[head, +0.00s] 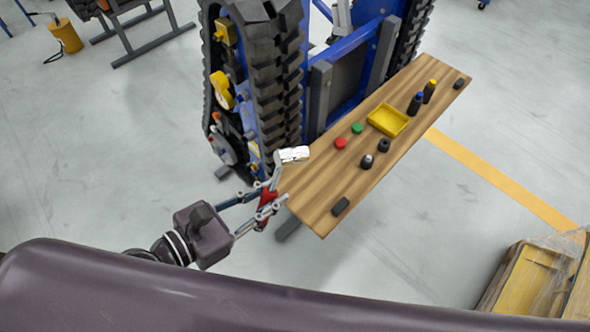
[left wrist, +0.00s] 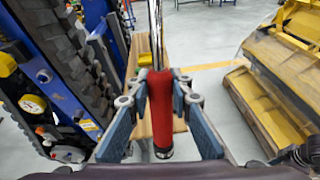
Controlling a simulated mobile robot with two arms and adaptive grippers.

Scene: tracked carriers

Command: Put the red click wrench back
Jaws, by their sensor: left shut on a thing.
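The red click wrench (head: 267,196) has a red grip and a bright metal shaft and head. My left gripper (head: 264,204) is shut on the red grip, just off the near left end of the wooden board. In the head view the metal head points up, near the board's left edge. In the left wrist view the red grip (left wrist: 160,105) stands between my two blue-grey fingers, and the shaft runs out of the top of the picture. The wooden board (head: 318,195) shows partly behind the wrench there. My right gripper is not in view.
On the board are a yellow tray (head: 388,120), a red piece (head: 340,142), a green piece (head: 357,128) and several dark pieces. A blue tracked carrier (head: 268,80) stands close behind my gripper. Yellow parts (head: 535,280) lie at lower right. The board's near left end is mostly bare.

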